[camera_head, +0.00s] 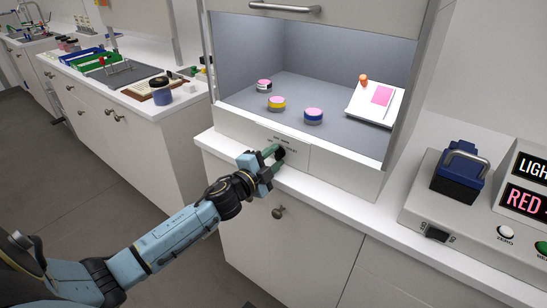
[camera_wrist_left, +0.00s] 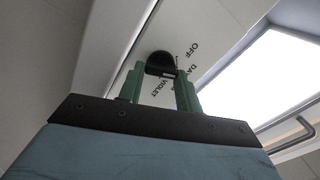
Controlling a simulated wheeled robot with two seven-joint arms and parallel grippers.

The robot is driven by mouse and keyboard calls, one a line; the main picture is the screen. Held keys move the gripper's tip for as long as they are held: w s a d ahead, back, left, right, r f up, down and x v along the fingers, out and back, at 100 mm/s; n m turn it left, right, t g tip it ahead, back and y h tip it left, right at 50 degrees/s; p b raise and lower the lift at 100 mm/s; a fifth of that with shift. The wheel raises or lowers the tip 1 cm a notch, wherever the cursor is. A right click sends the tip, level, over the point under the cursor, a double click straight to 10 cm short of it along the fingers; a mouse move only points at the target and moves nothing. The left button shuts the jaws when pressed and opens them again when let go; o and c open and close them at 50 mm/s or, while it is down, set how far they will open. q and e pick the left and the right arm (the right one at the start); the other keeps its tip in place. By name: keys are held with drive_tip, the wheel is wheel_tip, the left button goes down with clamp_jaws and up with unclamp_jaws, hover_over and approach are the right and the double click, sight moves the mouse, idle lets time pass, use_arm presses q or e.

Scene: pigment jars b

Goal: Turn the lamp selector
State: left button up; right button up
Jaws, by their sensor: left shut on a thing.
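The lamp selector is a dark round knob on the white front panel below the hood opening. My left gripper (camera_head: 274,156) reaches the panel from the left and is shut on the knob. Its fingers also show in the left wrist view (camera_wrist_left: 161,85). In the head view the fingers hide part of the knob (camera_head: 280,154). My right gripper is not in view.
Inside the hood stand several small jars, one with a yellow band (camera_head: 277,103) and one blue (camera_head: 313,116), and a white board (camera_head: 376,102) with a pink patch. A blue-black device (camera_head: 460,175) stands on the right counter. A cabinet knob (camera_head: 278,211) sits below my gripper.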

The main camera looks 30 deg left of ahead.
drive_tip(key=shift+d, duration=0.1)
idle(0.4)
use_arm(q)
drive_tip(key=o, duration=1)
drive_tip(key=shift+s+f, duration=0.1)
